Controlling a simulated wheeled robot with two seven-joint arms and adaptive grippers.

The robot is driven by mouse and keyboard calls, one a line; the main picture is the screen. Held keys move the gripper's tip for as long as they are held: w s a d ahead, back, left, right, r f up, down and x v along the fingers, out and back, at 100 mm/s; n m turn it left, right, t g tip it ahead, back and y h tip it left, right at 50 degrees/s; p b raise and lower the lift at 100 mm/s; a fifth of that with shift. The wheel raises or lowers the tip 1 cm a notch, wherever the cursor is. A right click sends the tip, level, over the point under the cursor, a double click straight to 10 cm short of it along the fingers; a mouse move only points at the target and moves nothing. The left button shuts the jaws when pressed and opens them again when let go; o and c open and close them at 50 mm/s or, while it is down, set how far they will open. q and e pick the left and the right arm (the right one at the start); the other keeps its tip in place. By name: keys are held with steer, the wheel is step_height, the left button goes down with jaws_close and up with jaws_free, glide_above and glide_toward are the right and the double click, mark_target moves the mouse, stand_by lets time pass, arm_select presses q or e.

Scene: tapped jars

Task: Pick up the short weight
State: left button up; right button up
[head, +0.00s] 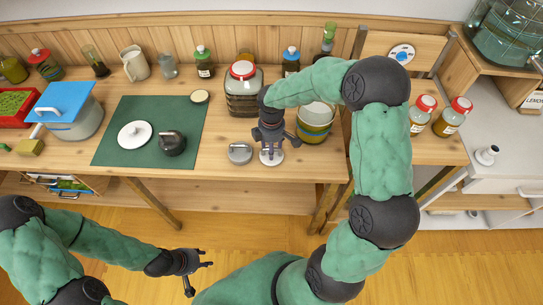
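A low grey metal weight (240,154) with a small knob on top stands on the wooden table. Just right of it is a second pale metal piece (271,158), directly under my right gripper (274,143). The gripper hides much of that piece, so I cannot tell its height or whether they touch. My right gripper points down with its dark fingers spread apart. My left gripper (198,276) is open and empty, low in front of the table, far from both pieces.
A stack of bowls (316,122) stands close right of my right gripper, with a red-lidded jar (243,88) behind. A green mat (112,108) carries a white lid (135,134) and a dark kettle-like thing (172,143). The table front between mat and grey weight is clear.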

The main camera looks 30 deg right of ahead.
steer(key=shift+f, duration=0.45)
jaws_close()
steer(key=shift+r, duration=0.1)
steer(key=shift+r, duration=0.1)
